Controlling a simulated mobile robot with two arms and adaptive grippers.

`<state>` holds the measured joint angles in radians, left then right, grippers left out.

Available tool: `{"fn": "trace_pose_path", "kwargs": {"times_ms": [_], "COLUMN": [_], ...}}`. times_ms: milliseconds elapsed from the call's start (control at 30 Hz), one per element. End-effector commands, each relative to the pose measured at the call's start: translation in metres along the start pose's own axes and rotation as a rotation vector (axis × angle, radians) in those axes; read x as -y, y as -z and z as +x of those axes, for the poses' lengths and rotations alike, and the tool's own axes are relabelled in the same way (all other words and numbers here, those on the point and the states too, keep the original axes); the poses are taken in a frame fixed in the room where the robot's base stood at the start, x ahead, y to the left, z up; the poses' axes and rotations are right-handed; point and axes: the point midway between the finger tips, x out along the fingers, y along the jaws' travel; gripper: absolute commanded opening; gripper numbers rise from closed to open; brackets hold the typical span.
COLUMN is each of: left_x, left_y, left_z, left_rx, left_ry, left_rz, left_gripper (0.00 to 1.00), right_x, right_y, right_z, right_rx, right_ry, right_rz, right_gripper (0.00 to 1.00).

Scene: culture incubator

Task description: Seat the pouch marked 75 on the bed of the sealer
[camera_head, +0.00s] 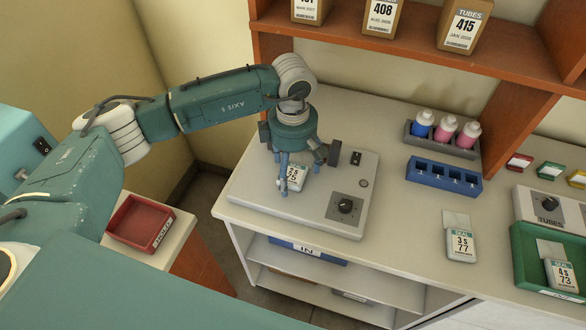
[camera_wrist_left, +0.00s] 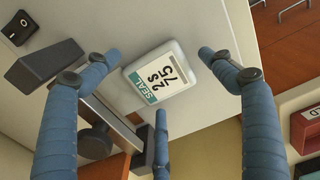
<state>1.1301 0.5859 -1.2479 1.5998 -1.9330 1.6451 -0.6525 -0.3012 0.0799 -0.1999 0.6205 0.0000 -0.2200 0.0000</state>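The pouch marked 75 (camera_head: 295,177) is a small white pack with a teal SEAL band. It lies on the pale flat top of the sealer (camera_head: 260,196), which has a black knob at its front right. In the left wrist view the pouch (camera_wrist_left: 160,72) lies beside a dark bar; I cannot tell whether they touch. My left gripper (camera_head: 300,172) is over the pouch, pointing down. In the left wrist view its blue fingers (camera_wrist_left: 160,57) are spread around the pouch with gaps, not pressed on it. My right gripper is not in view.
A pouch marked 77 (camera_head: 460,244) lies on the counter to the right. A pouch marked 73 (camera_head: 563,276) is in a green tray (camera_head: 525,262). A blue rack (camera_head: 443,174) and a bottle holder (camera_head: 458,147) stand behind. A red bin (camera_head: 140,222) is at left.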

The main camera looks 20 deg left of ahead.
Motion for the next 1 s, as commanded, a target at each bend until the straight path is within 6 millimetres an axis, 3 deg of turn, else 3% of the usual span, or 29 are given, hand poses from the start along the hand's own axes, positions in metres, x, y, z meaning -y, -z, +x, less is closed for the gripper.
{"fn": "trace_pose_path", "kwargs": {"times_ms": [267,700,1000], "left_x": [-0.001,-0.001,-0.001], "left_y": [0.0,0.0,0.0], "left_z": [-0.011,-0.097,-0.12], "left_rx": [0.001,0.0,0.0], "left_ry": [-0.004,-0.003,0.0], "left_rz": [0.0,0.0,0.0], "left_gripper": [0.82,0.82,0.82], "right_x": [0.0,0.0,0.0], "right_y": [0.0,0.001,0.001], "right_z": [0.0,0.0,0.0], "right_rx": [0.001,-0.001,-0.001], "right_ry": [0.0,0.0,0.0], "right_rz": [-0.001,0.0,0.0], "right_gripper": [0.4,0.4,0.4]}}
